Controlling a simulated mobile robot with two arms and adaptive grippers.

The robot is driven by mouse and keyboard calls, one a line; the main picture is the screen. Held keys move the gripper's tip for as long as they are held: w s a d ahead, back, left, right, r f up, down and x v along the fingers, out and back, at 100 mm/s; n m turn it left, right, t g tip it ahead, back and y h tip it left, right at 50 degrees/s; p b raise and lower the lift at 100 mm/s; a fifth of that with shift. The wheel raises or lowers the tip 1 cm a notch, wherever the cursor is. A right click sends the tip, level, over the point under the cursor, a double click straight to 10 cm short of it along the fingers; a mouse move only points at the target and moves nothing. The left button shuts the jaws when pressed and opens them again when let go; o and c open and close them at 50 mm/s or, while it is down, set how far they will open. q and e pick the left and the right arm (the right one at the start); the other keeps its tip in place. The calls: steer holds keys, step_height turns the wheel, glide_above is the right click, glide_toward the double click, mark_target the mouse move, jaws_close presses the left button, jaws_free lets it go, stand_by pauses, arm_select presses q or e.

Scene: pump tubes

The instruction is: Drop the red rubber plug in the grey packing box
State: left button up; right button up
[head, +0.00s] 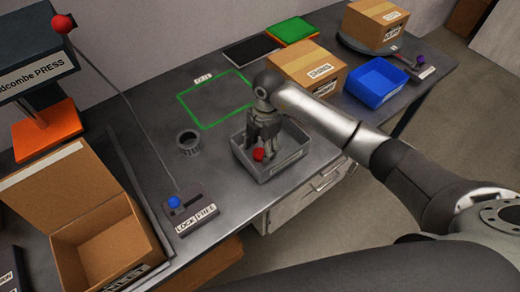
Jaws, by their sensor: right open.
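My left gripper is not in view.
A press (35,75) with a red-knobbed lever stands at the left. A switch block (188,208) with a blue knob and a dark cup (188,142) are on the bench. A closed carton (306,66) and blue bin (375,84) stand behind right. A green-outlined area (215,98) is empty.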

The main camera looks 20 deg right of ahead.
step_height(320, 180, up, 11)
steer(key=d+b, duration=0.1)
steer(key=b, duration=0.1)
steer(key=shift+w+f, duration=0.15)
steer(key=shift+w, duration=0.15)
